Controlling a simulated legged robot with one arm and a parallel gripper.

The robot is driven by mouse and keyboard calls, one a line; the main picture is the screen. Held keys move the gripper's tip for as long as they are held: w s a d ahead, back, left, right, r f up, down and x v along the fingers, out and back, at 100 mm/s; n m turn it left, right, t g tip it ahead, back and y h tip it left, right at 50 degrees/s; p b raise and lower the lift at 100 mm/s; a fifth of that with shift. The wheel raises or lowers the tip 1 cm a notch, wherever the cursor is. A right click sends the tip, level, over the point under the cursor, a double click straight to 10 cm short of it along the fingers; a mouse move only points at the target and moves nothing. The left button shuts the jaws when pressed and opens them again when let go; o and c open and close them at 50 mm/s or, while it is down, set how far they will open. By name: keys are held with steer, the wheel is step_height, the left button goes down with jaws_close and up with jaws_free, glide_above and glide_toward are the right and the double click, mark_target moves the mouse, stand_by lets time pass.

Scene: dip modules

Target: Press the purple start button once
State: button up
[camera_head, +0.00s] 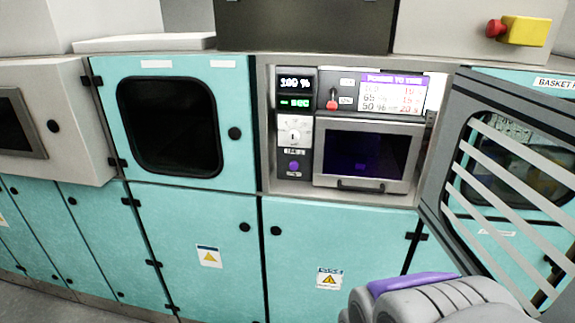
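The purple start button (294,166) is a small round knob low on the dark control panel at the left of an open bay. Above it sit a white dial (294,135) and a small display (296,84) reading about 100 %. To its right is a module with a dark window (364,155) and a handle (361,186). A grey, rounded part with a purple strip at the bottom right looks like part of my own arm. My gripper's fingers are not visible, and nothing touches the button.
An open barred door (510,190) swings out at the right of the bay. A red lever (332,100) and a purple-headed table sign (393,93) are above the window. Closed teal cabinets (215,235) line the front. A yellow box with a red emergency-style button (522,30) is at upper right.

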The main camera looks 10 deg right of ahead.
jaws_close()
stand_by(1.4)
